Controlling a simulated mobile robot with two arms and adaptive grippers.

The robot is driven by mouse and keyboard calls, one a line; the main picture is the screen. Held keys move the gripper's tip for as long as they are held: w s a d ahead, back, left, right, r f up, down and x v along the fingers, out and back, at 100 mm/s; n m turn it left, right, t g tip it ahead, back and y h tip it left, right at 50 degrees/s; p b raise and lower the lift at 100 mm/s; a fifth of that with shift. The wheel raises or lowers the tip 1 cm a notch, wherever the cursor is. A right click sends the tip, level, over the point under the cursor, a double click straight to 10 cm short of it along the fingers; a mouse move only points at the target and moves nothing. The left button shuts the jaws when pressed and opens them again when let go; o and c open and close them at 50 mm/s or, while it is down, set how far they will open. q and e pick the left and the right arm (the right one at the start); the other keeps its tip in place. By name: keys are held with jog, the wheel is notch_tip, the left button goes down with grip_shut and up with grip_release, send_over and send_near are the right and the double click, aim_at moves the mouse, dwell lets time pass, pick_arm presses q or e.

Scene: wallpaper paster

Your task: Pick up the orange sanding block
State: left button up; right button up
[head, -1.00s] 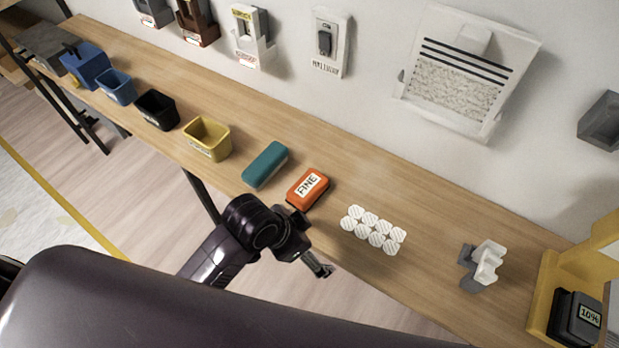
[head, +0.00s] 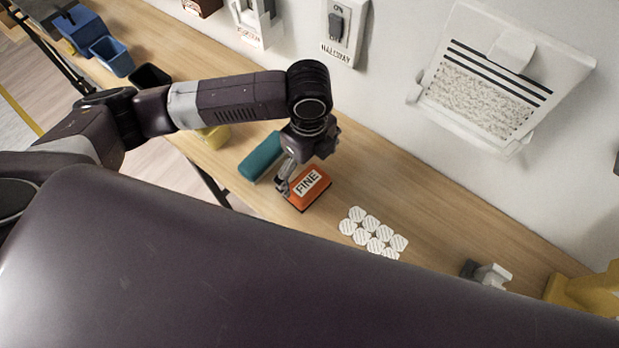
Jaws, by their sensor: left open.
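The orange sanding block (head: 311,188) lies on the wooden shelf, with a white label reading "FINE" on top. My left gripper (head: 284,187) is open and points down at the block's left end, its fingers close to the orange side. I cannot tell whether they touch the block. The gripper body and wrist hang above the block's upper left and hide part of that end. My right gripper is not in view.
A teal block (head: 260,157) lies just left of the orange one. White round pads (head: 373,232) lie to the right. A yellow bin (head: 214,137) is partly hidden behind my arm. The wall with a switch (head: 343,27) rises behind the shelf.

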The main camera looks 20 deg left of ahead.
aim_at(306, 182)
pick_arm(q)
jog(key=f, duration=0.2)
jog(key=f+p, duration=0.1)
jog(key=f, duration=0.3)
jog(key=shift+s+a+f+p, duration=0.25)
jog(key=shift+a+p, duration=0.05)
jog(key=shift+a, duration=0.05)
jog(key=shift+f, duration=0.25)
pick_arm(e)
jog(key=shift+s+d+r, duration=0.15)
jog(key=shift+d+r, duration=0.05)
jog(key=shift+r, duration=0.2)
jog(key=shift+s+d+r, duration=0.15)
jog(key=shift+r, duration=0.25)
pick_arm(q)
jog(key=shift+c, duration=0.4)
jog(key=c, duration=1.2)
jog(key=shift+c, duration=0.2)
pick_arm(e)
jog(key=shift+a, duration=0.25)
pick_arm(q)
notch_tip(306, 182, up, 20)
jog(key=b, duration=0.1)
jog(key=shift+b, duration=0.3)
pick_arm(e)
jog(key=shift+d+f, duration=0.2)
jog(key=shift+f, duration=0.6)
